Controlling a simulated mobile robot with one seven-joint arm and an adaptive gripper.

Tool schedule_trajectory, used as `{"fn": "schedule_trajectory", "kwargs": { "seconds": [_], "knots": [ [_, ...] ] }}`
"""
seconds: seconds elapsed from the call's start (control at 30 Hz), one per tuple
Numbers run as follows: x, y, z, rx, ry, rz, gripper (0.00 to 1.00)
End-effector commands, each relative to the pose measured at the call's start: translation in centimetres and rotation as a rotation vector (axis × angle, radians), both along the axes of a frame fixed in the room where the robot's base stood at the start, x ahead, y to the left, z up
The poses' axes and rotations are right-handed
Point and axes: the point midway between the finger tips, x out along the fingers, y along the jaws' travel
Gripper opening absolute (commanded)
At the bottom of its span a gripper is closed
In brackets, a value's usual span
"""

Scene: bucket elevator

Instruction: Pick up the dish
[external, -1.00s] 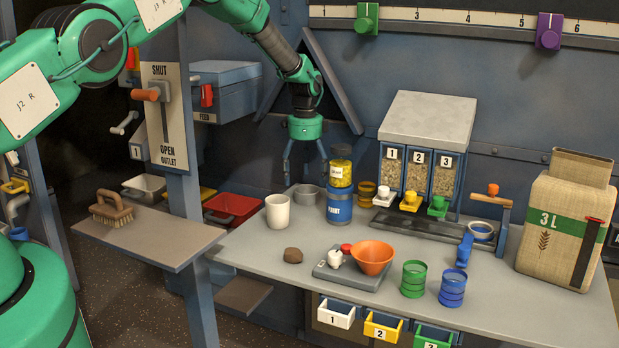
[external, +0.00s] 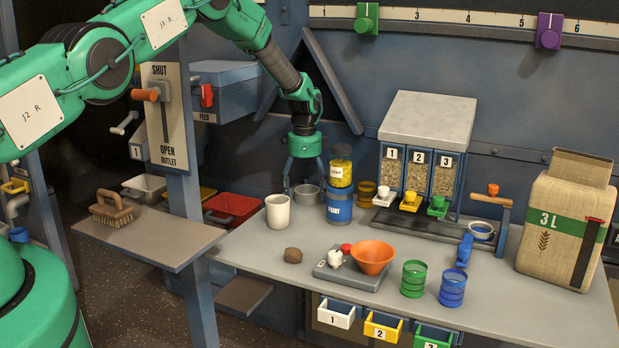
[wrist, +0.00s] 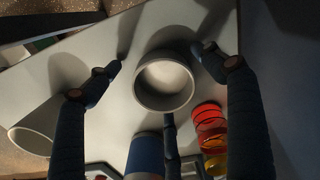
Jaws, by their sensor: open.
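The dish is a small grey round bowl (external: 307,196) at the back left of the grey table, left of the blue paint tin. In the wrist view the dish (wrist: 164,82) is near the middle, seen from above, upright and empty. My gripper (external: 305,181) is open just above the dish, pointing down. In the wrist view its fingers (wrist: 158,72) are spread around the dish, one at the left, one at the right and one toward the bottom. I see no clear contact with the rim.
A white cup (external: 278,212) stands left of the dish. The blue paint tin (external: 340,207) with a yellow jar (external: 341,173) on top stands close on the right. A scale (external: 350,274) with an orange bowl (external: 372,256) stands nearer the front.

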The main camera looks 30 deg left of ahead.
Motion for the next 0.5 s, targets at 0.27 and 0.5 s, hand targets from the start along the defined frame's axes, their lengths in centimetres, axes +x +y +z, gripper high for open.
{"fn": "schedule_trajectory", "kwargs": {
  "seconds": [0.27,0.5],
  "knots": [
    [-0.01,0.01,0.0,0.0,0.0,0.0,0.81],
    [-0.01,0.01,-0.01,0.0,0.0,0.0,0.55]
  ]
}}
